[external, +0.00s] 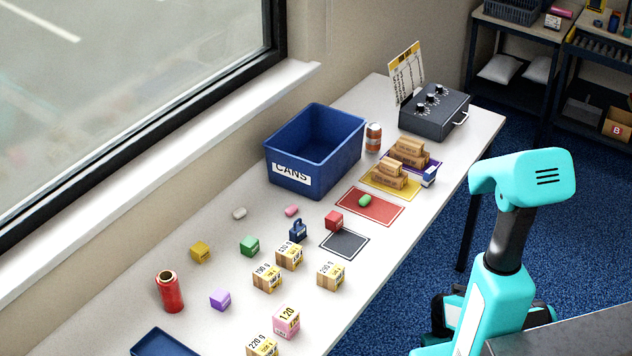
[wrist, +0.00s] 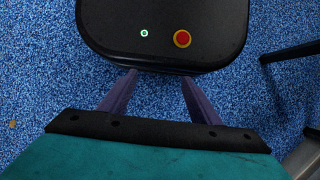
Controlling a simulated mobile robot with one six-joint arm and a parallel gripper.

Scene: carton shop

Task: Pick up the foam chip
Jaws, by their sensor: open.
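A white one (external: 239,213) lies towards the window side. A pink one (external: 291,211) lies right of it, in front of the blue bin. A green one (external: 365,201) rests on the red mat (external: 385,210). My gripper (wrist: 160,77) is open and empty in the wrist view, over the blue carpet and my own black base. None of the chips show in the wrist view. In the external view my arm is right of the table, apart from the chips, and its fingers are hidden.
A blue bin (external: 309,157) labelled CANS stands behind the chips. A red cylinder (external: 170,292) stands at left. A grey control box (external: 435,110) sits at the far end.

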